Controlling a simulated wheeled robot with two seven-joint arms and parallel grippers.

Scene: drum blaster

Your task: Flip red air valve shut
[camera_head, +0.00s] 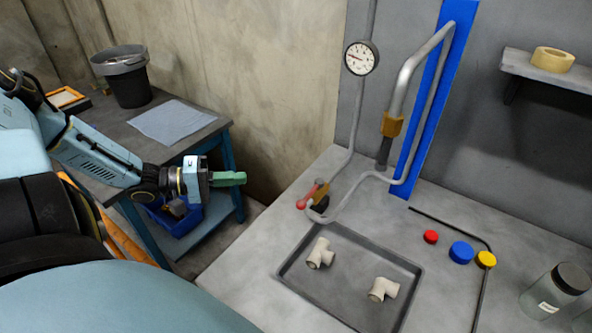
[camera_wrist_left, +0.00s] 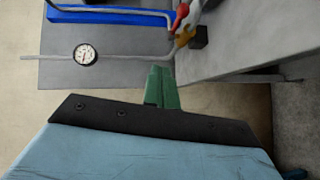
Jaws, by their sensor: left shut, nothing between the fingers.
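The red air valve handle (camera_head: 307,199) sits on a brass valve body (camera_head: 321,193) low on the grey pipe, at the back left edge of the grey bench. In the left wrist view the red handle (camera_wrist_left: 181,15) and the brass body (camera_wrist_left: 185,37) show near the top, beyond my fingertips. My left gripper (camera_head: 243,178) has green fingers pressed together with nothing between them. It is to the left of the valve and apart from it, off the bench's edge. The green fingers also show in the left wrist view (camera_wrist_left: 161,72). My right gripper is not in view.
A pressure gauge (camera_head: 361,58) and a hose wand (camera_head: 404,90) are on the wall by a blue strip. A tray (camera_head: 346,234) holds two pale fittings. Red, blue and yellow knobs (camera_head: 485,260) and a jar (camera_head: 555,291) are right. A side table (camera_head: 120,134) stands left.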

